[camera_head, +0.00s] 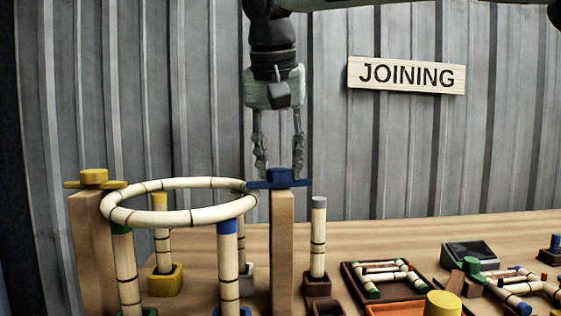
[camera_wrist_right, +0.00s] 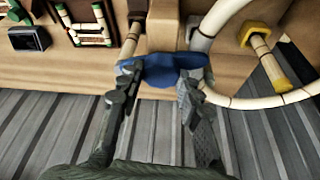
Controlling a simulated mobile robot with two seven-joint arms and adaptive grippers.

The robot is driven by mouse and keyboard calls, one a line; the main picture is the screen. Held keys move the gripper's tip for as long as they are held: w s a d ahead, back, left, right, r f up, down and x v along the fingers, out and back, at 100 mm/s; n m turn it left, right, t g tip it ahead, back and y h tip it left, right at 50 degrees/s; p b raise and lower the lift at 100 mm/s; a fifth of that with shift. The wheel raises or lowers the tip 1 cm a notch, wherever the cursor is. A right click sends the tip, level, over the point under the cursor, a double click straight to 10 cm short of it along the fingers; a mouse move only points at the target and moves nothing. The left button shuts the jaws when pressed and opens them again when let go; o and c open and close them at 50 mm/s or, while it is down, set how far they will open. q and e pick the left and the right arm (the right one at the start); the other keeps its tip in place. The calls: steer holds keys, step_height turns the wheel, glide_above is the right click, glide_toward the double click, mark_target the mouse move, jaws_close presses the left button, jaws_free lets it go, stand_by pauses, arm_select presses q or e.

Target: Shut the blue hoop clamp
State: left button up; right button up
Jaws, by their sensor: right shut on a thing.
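The blue hoop clamp (camera_head: 280,178) sits on top of a wooden post (camera_head: 283,245), with a flat blue bar reaching out to both sides. The rattan hoop (camera_head: 180,218) lies level, its right side against the blue clamp and its left side at the yellow clamp (camera_head: 95,178). My right gripper (camera_head: 280,170) points down over the blue clamp. In the right wrist view its fingers are shut on the blue clamp (camera_wrist_right: 160,70), one at each side. Whether the clamp is fully over the hoop is hidden. My left gripper is not in view.
Upright rattan poles stand in coloured sockets under the hoop, including a blue-topped pole (camera_head: 228,265) and a yellow socket (camera_head: 165,280). A grey-topped pole (camera_head: 318,245) stands right of the post. Trays of rattan pieces (camera_head: 385,280) lie on the right. A JOINING sign (camera_head: 406,76) hangs behind.

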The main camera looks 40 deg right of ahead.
steer(key=shift+m+g+h, duration=0.3)
steer(key=shift+m, duration=0.8)
steer(key=o, duration=1.2)
steer(key=shift+c, duration=0.2)
steer(key=v, duration=1.2)
